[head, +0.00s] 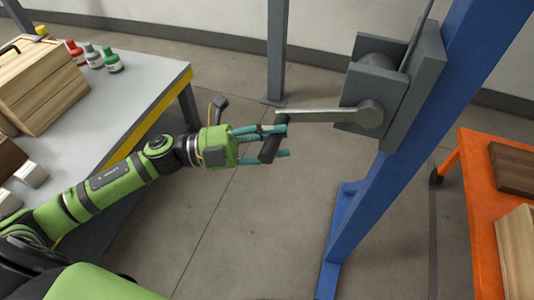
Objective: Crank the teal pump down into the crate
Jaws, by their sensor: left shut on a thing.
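My left gripper (272,141) reaches in from the left with its teal fingers closed around the dark handle (269,149) of a crank. The crank's grey arm (318,115) runs from the handle right to a round hub on the grey winch box (392,95). The winch box is fixed to a blue post (425,118), and a cable or strap rises from its top. The crank arm lies about level, pointing left. The teal pump and the crate are not in this view. My right gripper is not in view.
A grey table (140,75) with a yellow edge stands at left, carrying a wooden box (35,85) and small bottles (92,57). An orange cart (478,190) with wooden pieces stands at right. A grey post (277,50) stands behind. The floor between is clear.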

